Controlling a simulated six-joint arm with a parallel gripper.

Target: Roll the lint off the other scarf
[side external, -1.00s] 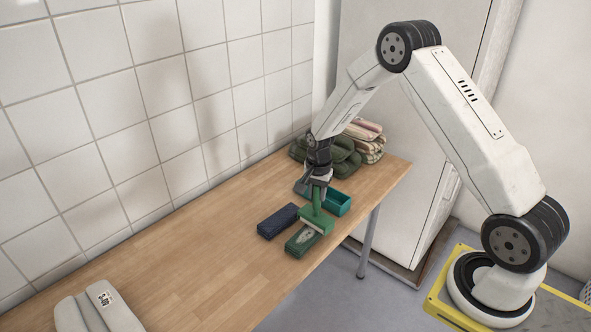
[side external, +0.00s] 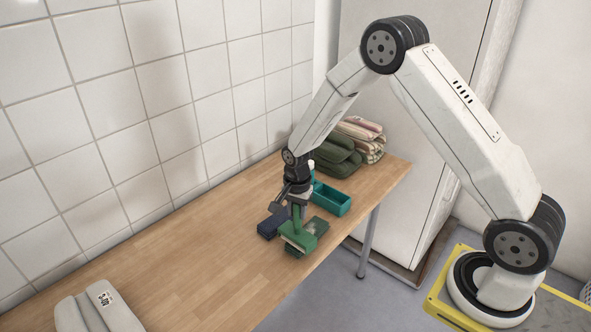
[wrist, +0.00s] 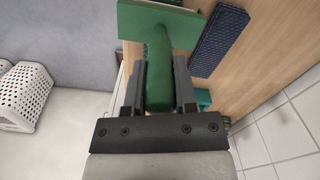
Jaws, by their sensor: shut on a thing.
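My gripper (side external: 297,203) is shut on the handle of a green lint roller (side external: 299,238), held with its head down over the near-left end of the folded green scarf (side external: 320,233). Whether the head touches the cloth I cannot tell. A faint pale patch of lint shows on the scarf just right of the head. The folded navy scarf (side external: 268,228) lies beside it to the left, partly hidden by my gripper. In the wrist view the roller's handle (wrist: 159,80) is between my fingers, its head hides the green scarf, and the navy scarf (wrist: 218,38) is at right.
An empty-looking teal tray (side external: 332,199) stands behind the scarves. Folded green cloth (side external: 337,158) and striped cloth (side external: 366,140) are piled at the table's far end. A grey-white object with a display (side external: 98,310) is at front left. The wooden table between is clear.

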